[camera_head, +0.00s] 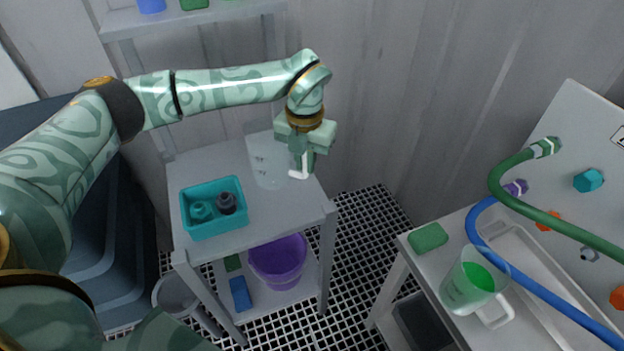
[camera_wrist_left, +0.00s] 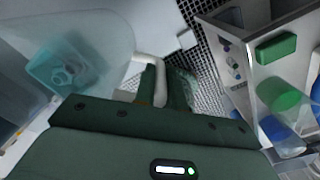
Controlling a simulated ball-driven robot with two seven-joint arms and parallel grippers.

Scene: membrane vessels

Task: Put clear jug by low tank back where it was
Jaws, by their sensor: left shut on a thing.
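A clear jug (camera_head: 268,165) with dark markings and a white handle (camera_head: 300,171) is at the back right of a small grey stand's top (camera_head: 270,210). I cannot tell whether it rests on the top or hangs just above it. My left gripper (camera_head: 303,160) is shut on the handle, reaching down from above. In the left wrist view the see-through jug (camera_wrist_left: 95,40) fills the left, its handle (camera_wrist_left: 150,60) between my fingers (camera_wrist_left: 165,90). A second clear jug with green contents (camera_head: 468,286) stands on the right bench. My right gripper is out of view.
A teal tray (camera_head: 214,229) with small knobbed items sits at the stand's front left. A purple bucket (camera_head: 278,261) is on its lower shelf. The right bench holds a green sponge (camera_head: 428,238); green (camera_head: 560,220) and blue (camera_head: 530,284) hoses cross above it.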

